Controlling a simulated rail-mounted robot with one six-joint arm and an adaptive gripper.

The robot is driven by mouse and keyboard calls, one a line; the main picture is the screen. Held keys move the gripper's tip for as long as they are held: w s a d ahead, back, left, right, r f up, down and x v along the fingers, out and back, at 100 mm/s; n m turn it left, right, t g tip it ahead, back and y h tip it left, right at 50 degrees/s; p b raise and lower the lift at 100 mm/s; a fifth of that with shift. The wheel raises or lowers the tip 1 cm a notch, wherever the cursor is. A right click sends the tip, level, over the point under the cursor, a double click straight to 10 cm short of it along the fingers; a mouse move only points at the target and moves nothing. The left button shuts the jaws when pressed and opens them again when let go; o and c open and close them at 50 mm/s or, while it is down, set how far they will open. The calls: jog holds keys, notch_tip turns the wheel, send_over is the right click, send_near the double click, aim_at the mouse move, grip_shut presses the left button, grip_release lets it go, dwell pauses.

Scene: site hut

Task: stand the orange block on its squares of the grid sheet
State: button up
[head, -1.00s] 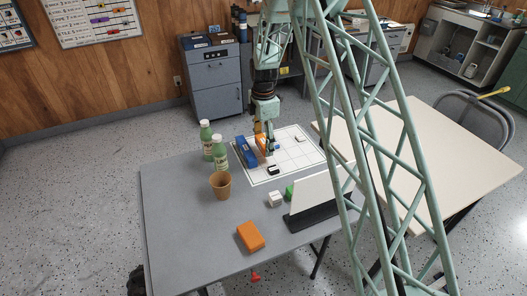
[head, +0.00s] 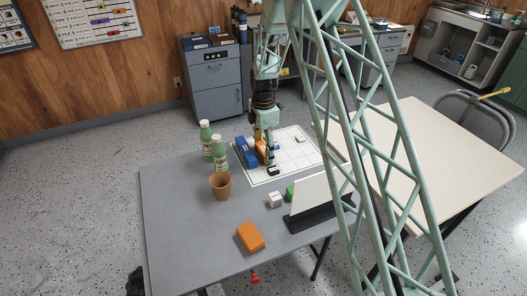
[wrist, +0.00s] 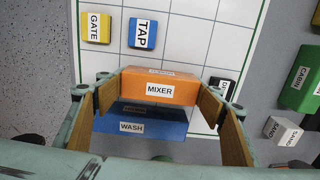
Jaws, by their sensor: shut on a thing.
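The orange block, labelled MIXER, shows in the wrist view (wrist: 160,88) and partly behind the fingers in the head view (head: 260,146). My gripper (head: 267,158) is shut on it, one tan-padded finger at each end. It is over the white grid sheet (head: 307,160), alongside a long blue block labelled WASH (head: 245,153). In the wrist view the WASH block (wrist: 140,122) lies just nearer the picture bottom, partly covered by the orange block. I cannot tell whether the orange block touches the sheet.
A black block (head: 273,170) lies near the right finger. Yellow GATE (wrist: 97,27) and blue TAP (wrist: 142,33) blocks lie on the sheet. Green bottles (head: 219,157), a cup (head: 220,186), a white panel (head: 310,195) and another orange piece (head: 250,237) stand around it.

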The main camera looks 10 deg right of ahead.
aim_at(263, 148)
jog(key=shift+f, duration=0.15)
jog(key=o, duration=0.9)
jog(key=shift+r+p, duration=1)
jog(key=shift+r, duration=5.2)
